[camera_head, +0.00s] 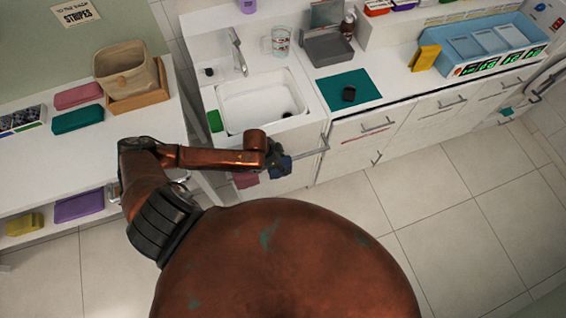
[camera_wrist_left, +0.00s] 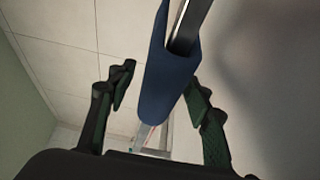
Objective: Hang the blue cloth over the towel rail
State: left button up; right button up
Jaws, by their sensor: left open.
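The blue cloth (camera_wrist_left: 168,90) is draped over the towel rail (camera_wrist_left: 192,22) in the left wrist view, with the bar showing inside its fold. In the head view, the dark blue cloth (camera_head: 281,168) shows at the front of the sink cabinet, partly hidden by my left gripper (camera_head: 275,155). The rail (camera_head: 308,152) sticks out to its right. My left gripper is open in the left wrist view (camera_wrist_left: 161,82), one finger on each side of the cloth, with gaps visible. My right gripper is not in view.
A dark red cloth (camera_head: 245,180) hangs left of the blue one. The white sink (camera_head: 262,100) is just behind the rail. A shelf unit (camera_head: 150,122) with folded cloths and a basket (camera_head: 125,68) stands left. The tiled floor (camera_head: 440,205) at right is clear.

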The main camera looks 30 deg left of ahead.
pick_arm(q)
jog(key=v, duration=1.2)
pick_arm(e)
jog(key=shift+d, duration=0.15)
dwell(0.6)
